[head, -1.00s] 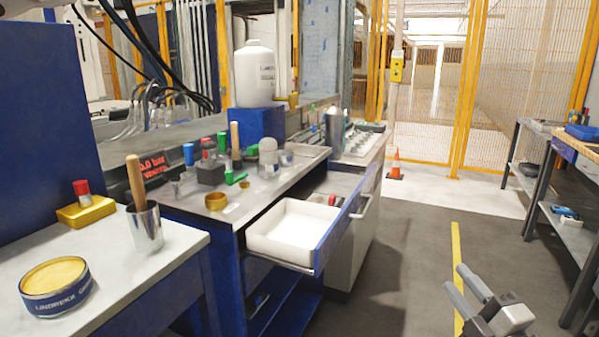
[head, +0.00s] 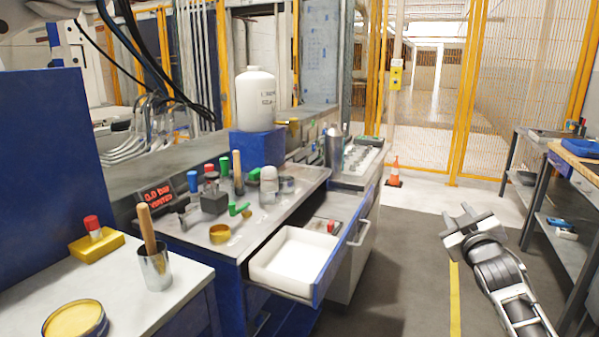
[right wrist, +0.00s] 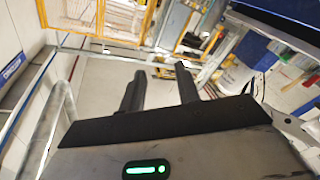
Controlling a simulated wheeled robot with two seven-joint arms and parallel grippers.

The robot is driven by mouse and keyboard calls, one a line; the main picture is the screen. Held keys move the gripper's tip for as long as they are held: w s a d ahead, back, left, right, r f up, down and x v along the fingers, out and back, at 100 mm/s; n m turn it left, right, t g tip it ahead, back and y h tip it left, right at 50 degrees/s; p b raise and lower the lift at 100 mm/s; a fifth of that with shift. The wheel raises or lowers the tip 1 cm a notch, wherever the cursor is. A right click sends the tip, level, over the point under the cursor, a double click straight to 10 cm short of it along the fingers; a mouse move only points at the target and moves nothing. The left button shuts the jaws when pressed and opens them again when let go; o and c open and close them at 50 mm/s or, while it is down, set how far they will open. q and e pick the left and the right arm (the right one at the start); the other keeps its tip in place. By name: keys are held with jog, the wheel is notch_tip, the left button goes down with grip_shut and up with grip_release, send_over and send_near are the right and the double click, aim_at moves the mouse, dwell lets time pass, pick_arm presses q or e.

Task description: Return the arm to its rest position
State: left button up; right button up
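My right gripper (head: 464,222) is raised over the open floor, to the right of the workbench and its open drawer. In the right wrist view its two dark fingers (right wrist: 160,78) stand apart with only floor between them, so it is open and empty. My right arm comes up from the lower right of the head view. It touches nothing that I can see. My left gripper is in neither view.
An open drawer (head: 292,262) with a white inside juts from the blue workbench (head: 245,234). A grey shelf table (head: 571,188) stands at the right. An orange cone (head: 394,174) stands by the yellow mesh fence (head: 430,100). Floor between bench and shelf is clear.

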jog(key=s+a+f+m+g+y, duration=0.1)
jog(key=s+a+f, duration=0.25)
jog(key=f, duration=0.25)
jog(key=s+a+f+g+y, duration=0.1)
jog(key=s+a+f+g, duration=0.15)
jog(key=s+f, duration=0.35)
jog(key=s+a+f+m+g+y, duration=0.1)
jog(key=s+a+f, duration=0.25)
jog(key=f, duration=0.35)
jog(key=s+a+f+g+y, duration=0.1)
jog(key=s+a+f, duration=0.1)
jog(key=s, duration=0.6)
jog(key=s+a+f+g+y, duration=0.1)
jog(key=s+a+f, duration=0.1)
jog(key=s+a, duration=0.3)
jog(key=s+a+f+m+g, duration=0.1)
jog(key=s+a, duration=0.3)
jog(key=s, duration=0.8)
jog(key=shift+a+f+y, duration=0.25)
jog(key=shift+f+y, duration=0.15)
jog(key=shift+f, duration=0.2)
